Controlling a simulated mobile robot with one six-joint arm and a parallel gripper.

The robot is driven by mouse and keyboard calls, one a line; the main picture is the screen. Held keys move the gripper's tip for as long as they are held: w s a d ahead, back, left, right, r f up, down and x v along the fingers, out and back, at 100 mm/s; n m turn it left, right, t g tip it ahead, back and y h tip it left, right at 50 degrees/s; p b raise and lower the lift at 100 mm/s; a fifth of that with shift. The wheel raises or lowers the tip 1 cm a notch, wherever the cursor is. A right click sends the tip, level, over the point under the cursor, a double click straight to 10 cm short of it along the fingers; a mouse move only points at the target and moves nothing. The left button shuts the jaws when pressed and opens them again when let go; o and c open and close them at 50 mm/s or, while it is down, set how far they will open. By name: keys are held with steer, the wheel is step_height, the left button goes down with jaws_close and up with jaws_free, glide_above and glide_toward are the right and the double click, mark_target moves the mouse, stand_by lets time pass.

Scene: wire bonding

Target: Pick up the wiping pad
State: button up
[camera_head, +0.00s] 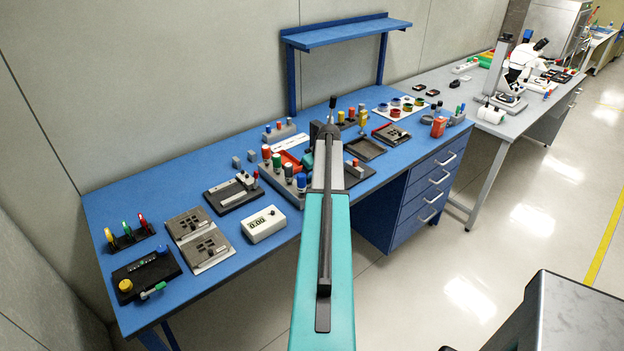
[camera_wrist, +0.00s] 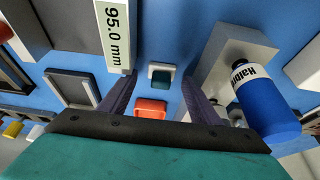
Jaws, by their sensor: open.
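My gripper (camera_wrist: 160,82) is open, its two dark fingers spread apart with nothing held between them. In the wrist view a small pale block with a teal face (camera_wrist: 160,76) lies on the blue bench between the fingertips; it may be the wiping pad, but I cannot tell for sure. A small orange-red tray (camera_wrist: 150,108) shows between the fingers, nearer the palm. In the head view my arm covers the gripper and the spot under it, so the pad cannot be made out there. A red tray (camera_head: 288,158) shows just left of the arm.
A blue bottle with a white label (camera_wrist: 265,105) stands close right of my gripper, by a grey block (camera_wrist: 230,50). A plate marked 95.0 mm (camera_wrist: 114,35) and a dark-framed tray (camera_wrist: 72,88) lie left. The blue bench (camera_head: 150,190) is crowded; a shelf (camera_head: 345,32) stands behind.

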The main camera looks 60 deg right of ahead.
mark_target(310, 177)
steer(key=shift+w+f, duration=0.1)
steer(key=shift+f, duration=0.25)
stand_by(0.3)
steer(key=c, duration=1.1)
steer(key=shift+r, duration=0.15)
steer(key=shift+r+b, duration=1.75)
steer(key=shift+r, duration=3.15)
